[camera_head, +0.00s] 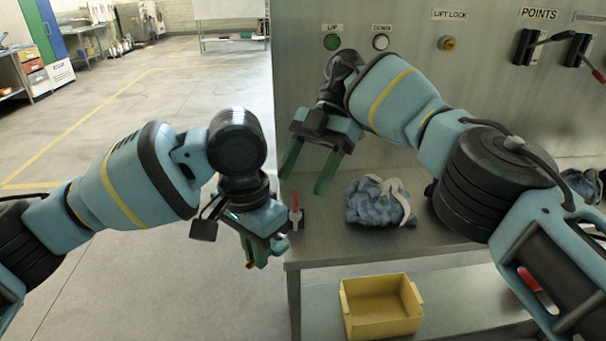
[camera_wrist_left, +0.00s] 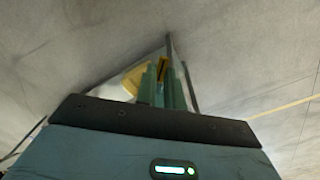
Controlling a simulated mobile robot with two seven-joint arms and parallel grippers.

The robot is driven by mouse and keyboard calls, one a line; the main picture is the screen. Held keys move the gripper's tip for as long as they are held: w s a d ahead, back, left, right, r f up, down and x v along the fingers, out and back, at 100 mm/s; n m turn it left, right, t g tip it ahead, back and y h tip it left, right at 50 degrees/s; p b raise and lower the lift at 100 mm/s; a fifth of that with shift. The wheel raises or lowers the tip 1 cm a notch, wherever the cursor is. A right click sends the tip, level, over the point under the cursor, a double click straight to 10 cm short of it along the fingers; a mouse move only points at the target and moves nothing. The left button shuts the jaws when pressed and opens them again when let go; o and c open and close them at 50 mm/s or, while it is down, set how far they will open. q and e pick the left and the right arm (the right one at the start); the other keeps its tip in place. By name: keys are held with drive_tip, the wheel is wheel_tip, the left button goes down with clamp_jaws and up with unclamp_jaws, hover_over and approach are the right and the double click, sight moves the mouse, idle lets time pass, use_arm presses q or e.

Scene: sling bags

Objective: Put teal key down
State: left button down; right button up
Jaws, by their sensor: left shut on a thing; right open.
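My left gripper (camera_head: 260,258) points down just left of the bench's left edge, out over the floor and below the bench top. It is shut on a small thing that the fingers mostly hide. In the left wrist view, a dark and yellow piece (camera_wrist_left: 163,68) shows between the green fingers; I cannot tell whether it is the teal key, and no teal key shows clearly elsewhere. My right gripper (camera_head: 303,185) is open and empty above the bench's left part.
The metal bench (camera_head: 340,248) holds a red-handled thing (camera_head: 296,212) near its left edge and a crumpled blue-grey cloth bag (camera_head: 375,207). A yellow bin (camera_head: 380,306) stands on the lower shelf. A control panel (camera_head: 420,90) rises behind. The floor at left is clear.

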drive_tip(key=shift+f, duration=0.15)
drive_tip(key=shift+x, duration=5.95)
drive_tip(key=c, duration=0.9)
use_arm(q)
drive_tip(key=c, duration=1.4)
unclamp_jaws()
drive_tip(key=shift+c, duration=0.2)
use_arm(e)
drive_tip(key=shift+c, duration=1.2)
